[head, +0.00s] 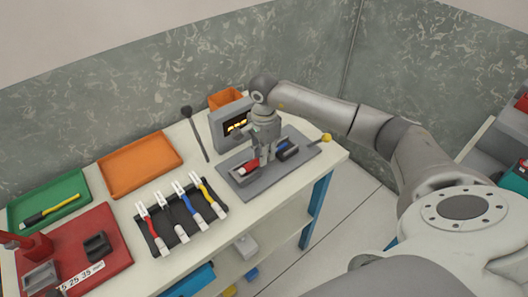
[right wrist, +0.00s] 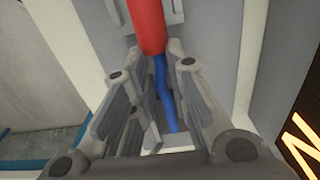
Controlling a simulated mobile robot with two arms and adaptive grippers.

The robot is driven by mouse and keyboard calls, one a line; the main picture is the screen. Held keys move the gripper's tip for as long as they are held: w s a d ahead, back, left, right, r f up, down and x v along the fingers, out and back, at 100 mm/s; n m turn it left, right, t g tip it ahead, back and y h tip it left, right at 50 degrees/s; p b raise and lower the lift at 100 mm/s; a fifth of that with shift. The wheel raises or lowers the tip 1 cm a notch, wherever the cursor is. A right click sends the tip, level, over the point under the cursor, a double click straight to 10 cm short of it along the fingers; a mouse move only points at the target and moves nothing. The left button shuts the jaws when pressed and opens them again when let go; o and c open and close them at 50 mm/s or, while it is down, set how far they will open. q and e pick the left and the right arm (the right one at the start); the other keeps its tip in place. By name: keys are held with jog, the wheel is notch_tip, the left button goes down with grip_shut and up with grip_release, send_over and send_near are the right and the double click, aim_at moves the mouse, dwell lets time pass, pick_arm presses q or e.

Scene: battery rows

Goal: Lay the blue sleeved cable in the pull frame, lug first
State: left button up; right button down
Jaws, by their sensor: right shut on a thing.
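The pull frame (head: 247,190) is a grey plate with dark raised blocks near the table's right end. My right gripper (head: 265,158) points down over its middle and is shut on a blue cable (head: 282,147). A thick red sleeve (head: 249,167) shows at the left of the fingers and the blue part at the right. In the right wrist view, the red sleeve (right wrist: 149,25) leads into the thin blue cable (right wrist: 163,85) between the fingers. I cannot make out the lug, or whether the cable touches the frame. My left gripper is not in view.
A grey box with a lit display (head: 236,124) and an orange bin (head: 224,97) stand behind the frame. A yellow knob (head: 326,138) sticks out right. A black rack (head: 177,240) holds several coloured tools or leads. Orange (head: 140,163), green (head: 22,210) and red (head: 108,262) trays lie left.

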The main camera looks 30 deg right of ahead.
jog(key=c, duration=1.3)
grip_release()
notch_tip(320, 180, up, 12)
jog(key=shift+f, duration=0.1)
